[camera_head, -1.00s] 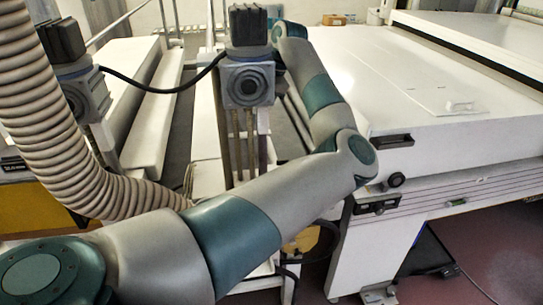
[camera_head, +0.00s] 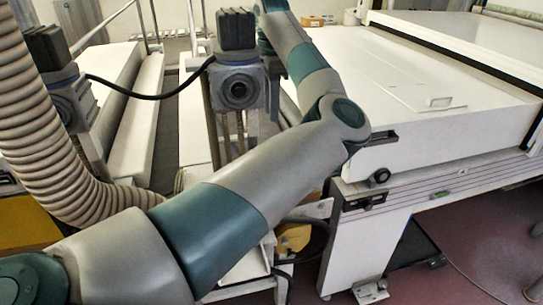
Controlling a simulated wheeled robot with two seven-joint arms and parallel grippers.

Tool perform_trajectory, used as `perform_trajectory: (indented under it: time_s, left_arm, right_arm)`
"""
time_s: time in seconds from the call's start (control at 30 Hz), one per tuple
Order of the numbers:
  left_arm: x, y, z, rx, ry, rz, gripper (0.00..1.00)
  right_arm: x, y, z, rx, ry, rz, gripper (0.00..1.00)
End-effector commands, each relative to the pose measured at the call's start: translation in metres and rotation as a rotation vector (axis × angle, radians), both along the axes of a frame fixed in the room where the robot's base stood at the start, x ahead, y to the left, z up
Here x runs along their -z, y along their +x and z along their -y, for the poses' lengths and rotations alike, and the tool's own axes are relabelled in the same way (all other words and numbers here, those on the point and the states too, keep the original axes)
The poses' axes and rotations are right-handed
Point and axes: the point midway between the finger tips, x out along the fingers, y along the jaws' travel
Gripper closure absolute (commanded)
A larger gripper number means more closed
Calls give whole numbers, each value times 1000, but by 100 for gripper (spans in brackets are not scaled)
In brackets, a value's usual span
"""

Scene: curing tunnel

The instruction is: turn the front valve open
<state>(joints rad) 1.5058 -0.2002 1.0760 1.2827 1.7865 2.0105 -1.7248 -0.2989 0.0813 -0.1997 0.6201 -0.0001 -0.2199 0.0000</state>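I cannot make out a part that is clearly the front valve. A boxy grey unit with a black finned top and a round dark centre (camera_head: 238,90) stands on posts mid-view. A similar grey unit (camera_head: 65,92) stands at the left, partly behind a hose. My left arm crosses from the lower left, bends at the elbow right of the middle unit, and runs up to the top edge beside that unit's black top. Its gripper fingers cannot be made out there. My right gripper is not in view.
A ribbed beige hose (camera_head: 40,130) runs down the left. A white machine with a flat top (camera_head: 400,85) fills the right, with a small black knob (camera_head: 380,176) on its front. Long white beams (camera_head: 135,115) lie behind the left unit.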

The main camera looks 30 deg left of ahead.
Motion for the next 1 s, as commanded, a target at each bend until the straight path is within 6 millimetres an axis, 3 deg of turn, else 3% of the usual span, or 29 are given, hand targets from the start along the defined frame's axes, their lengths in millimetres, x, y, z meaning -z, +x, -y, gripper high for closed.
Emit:
perform_trajectory:
  time_s: [0.37, 1.0]
  left_arm:
    - [39, -1, -1, -1, 2, -4, 73]
    - [131, -1, 0, 1, 0, -5, 73]
  right_arm:
    - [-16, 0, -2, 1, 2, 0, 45]
    - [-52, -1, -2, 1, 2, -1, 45]
